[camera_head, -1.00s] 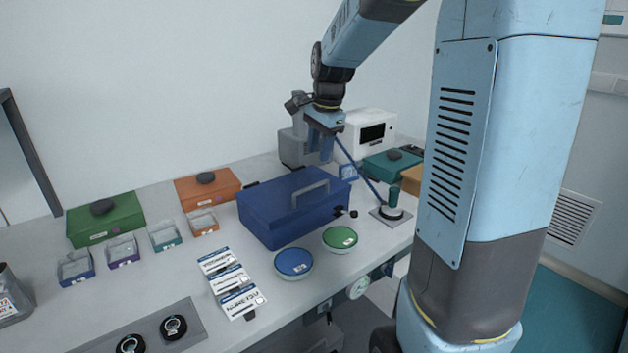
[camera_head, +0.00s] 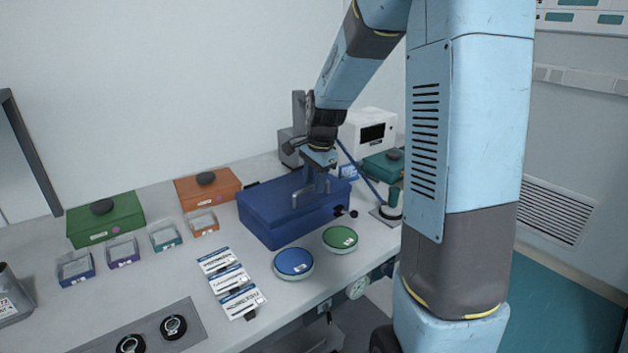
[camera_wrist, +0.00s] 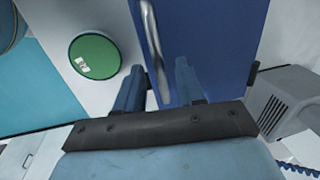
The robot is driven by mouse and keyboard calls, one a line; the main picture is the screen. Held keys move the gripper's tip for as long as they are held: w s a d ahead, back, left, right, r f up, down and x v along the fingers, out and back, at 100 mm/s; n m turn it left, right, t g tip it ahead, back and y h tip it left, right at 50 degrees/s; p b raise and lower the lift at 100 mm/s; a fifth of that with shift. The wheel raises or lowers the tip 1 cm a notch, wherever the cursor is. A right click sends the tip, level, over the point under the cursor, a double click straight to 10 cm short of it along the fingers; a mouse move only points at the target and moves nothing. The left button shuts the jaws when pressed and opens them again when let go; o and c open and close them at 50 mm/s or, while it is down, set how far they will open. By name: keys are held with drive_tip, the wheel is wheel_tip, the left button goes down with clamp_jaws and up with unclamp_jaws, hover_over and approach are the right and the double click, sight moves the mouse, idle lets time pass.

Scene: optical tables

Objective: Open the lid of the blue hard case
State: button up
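The blue hard case (camera_head: 280,213) sits on the bench with its lid shut. A grey bar handle runs across the lid; the handle (camera_wrist: 152,45) shows clearly in the wrist view. My gripper (camera_head: 318,187) is over the right part of the lid, at the handle. In the wrist view its two fingers (camera_wrist: 158,80) are apart, with the lower end of the handle between them. I see no finger touching the handle. In the head view my gripper hides part of the handle.
A green round dish (camera_head: 340,239) and a blue round dish (camera_head: 293,263) stand in front of the case. Green (camera_head: 105,218) and orange (camera_head: 207,187) boxes lie to the left. A white device (camera_head: 368,133) and a grey machine (camera_wrist: 290,108) stand behind and beside the case.

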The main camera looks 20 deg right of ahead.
drive_tip(key=shift+c, duration=0.4)
clamp_jaws()
drive_tip(key=shift+w+d+r, duration=0.1)
